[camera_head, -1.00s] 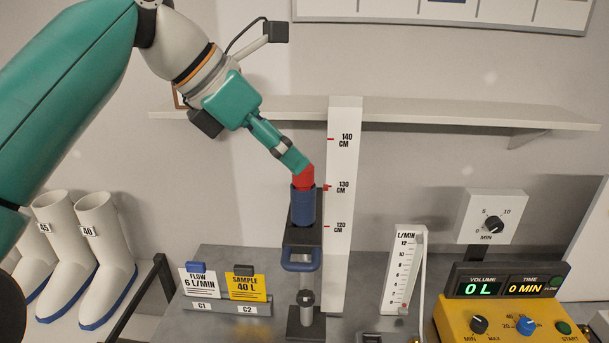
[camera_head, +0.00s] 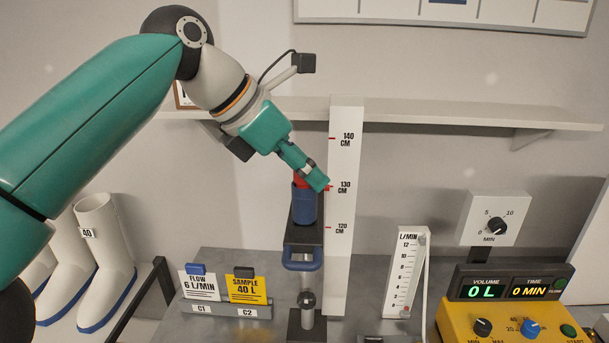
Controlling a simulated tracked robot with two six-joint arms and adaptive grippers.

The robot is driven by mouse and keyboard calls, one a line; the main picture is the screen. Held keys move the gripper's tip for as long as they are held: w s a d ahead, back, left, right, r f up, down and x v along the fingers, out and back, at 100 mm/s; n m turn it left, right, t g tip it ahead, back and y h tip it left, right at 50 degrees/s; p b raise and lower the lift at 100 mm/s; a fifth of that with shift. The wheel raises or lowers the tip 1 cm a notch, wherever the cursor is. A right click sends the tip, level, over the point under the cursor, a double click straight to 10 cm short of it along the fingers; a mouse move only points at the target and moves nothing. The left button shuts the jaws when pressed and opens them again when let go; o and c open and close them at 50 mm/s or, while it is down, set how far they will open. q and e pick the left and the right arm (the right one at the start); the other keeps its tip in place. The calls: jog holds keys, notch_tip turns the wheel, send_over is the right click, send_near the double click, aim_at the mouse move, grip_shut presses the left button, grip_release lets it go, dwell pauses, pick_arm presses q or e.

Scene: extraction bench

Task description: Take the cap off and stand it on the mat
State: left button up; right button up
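The red cap (camera_head: 298,183) sits on top of the dark blue cylinder (camera_head: 304,205), which stands upright on a black holder beside the height post. My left gripper (camera_head: 317,181) is at the cap, with its green fingers angled down from the upper left. The fingers cover most of the cap, so only a red part at their left shows. Whether they are closed on the cap or only in front of it cannot be told. My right gripper is not in view. I cannot make out a mat.
A shelf (camera_head: 440,112) runs along the wall. Sign cards (camera_head: 246,288) stand at the left, a flow meter (camera_head: 406,270) and yellow pump (camera_head: 462,320) at the right. White boots (camera_head: 105,260) stand far left.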

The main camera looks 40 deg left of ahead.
pick_arm(q)
grip_shut()
jog(key=shift+r, duration=0.2)
jog(key=shift+w+r, duration=0.1)
jog(key=shift+r, duration=0.05)
jog(key=shift+s+r+p, duration=0.2)
jog(key=shift+r+p, duration=0.25)
jog(key=shift+p, duration=0.05)
jog(key=shift+w+r, duration=0.1)
jog(key=shift+r, duration=1.5)
